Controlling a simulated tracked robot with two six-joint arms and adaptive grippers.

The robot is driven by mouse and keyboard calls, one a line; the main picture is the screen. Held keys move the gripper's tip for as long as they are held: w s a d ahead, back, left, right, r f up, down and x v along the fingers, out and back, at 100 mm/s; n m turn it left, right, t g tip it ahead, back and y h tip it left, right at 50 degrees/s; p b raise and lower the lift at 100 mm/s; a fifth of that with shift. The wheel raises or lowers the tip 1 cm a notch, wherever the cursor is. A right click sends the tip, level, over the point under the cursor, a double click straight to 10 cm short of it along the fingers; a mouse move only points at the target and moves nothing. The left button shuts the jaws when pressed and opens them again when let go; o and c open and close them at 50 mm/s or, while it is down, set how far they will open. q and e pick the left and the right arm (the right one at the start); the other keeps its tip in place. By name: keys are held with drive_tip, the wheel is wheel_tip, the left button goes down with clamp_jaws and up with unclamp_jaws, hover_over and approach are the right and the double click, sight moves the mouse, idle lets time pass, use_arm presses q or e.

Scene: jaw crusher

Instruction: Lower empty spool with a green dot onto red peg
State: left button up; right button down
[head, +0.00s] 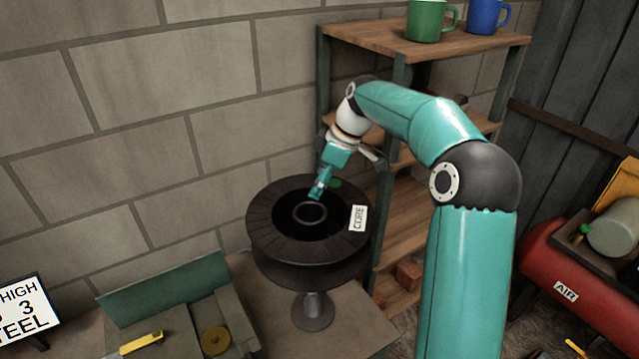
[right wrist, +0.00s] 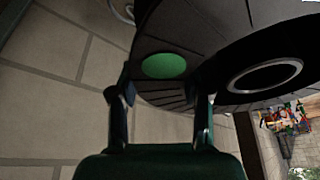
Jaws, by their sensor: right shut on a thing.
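The black spool (head: 268,228) has a wide ribbed upper flange, a ring-shaped centre bore and a white CORE label. A second flange shows below it. Its green dot (head: 336,183) is at the far side by my gripper, and shows large in the right wrist view (right wrist: 164,66). My right gripper (head: 319,188) is shut on the spool at the flange by the dot, its fingers on either side of the dot in the right wrist view. No red peg is visible. A grey flared stand (head: 313,312) is under the spool; whether they touch is hidden. My left gripper is out of view.
A wooden shelf rack (head: 425,38) with green and blue mugs stands behind to the right. A green-backed box (head: 165,290) with a yellow-handled tool is at the lower left. A red air tank (head: 570,290) is at the right. A block wall is close behind the spool.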

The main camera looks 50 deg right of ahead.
wheel_tip(320, 180, up, 3)
drive_tip(key=shift+r+p, duration=0.15)
drive_tip(key=shift+p, duration=1)
drive_tip(key=shift+r, duration=1.05)
